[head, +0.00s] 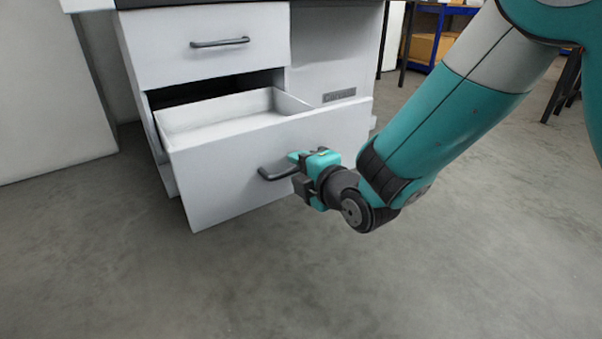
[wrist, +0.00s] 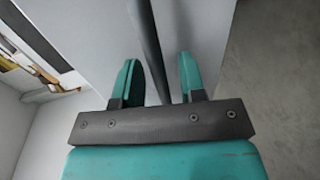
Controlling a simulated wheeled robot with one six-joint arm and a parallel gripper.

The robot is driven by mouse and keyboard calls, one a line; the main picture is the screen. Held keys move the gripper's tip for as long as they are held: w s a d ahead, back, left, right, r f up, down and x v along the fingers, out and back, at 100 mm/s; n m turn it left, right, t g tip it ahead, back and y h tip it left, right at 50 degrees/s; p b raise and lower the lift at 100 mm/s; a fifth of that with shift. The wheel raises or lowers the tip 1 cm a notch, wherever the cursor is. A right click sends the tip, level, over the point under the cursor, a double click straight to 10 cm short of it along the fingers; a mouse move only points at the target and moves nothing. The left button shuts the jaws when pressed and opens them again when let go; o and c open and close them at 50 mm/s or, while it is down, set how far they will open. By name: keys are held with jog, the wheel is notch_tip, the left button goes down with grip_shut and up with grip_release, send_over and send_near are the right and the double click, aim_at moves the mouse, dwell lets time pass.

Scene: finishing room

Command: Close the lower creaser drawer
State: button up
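The lower creaser drawer (head: 272,150) is pulled well out of the white cabinet in the head view. Its dark bar handle (head: 268,174) is on the front panel, and the visible part of its inside looks empty. My gripper (head: 303,172) is at the handle's right end, in front of the drawer panel. In the wrist view the handle (wrist: 149,38) runs between the two teal fingers of my gripper (wrist: 159,78). The fingers are apart, with gaps visible beside the bar. Part of the handle is hidden behind my gripper in the head view.
The upper drawer (head: 205,45) above looks shut. A white block-like unit (head: 45,95) stands at the left. Blue shelving with boxes (head: 425,46) stands at the back right. The grey floor (head: 270,285) in front is clear.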

jog(key=shift+w+a, duration=0.15)
jog(key=shift+w, duration=0.05)
grip_shut()
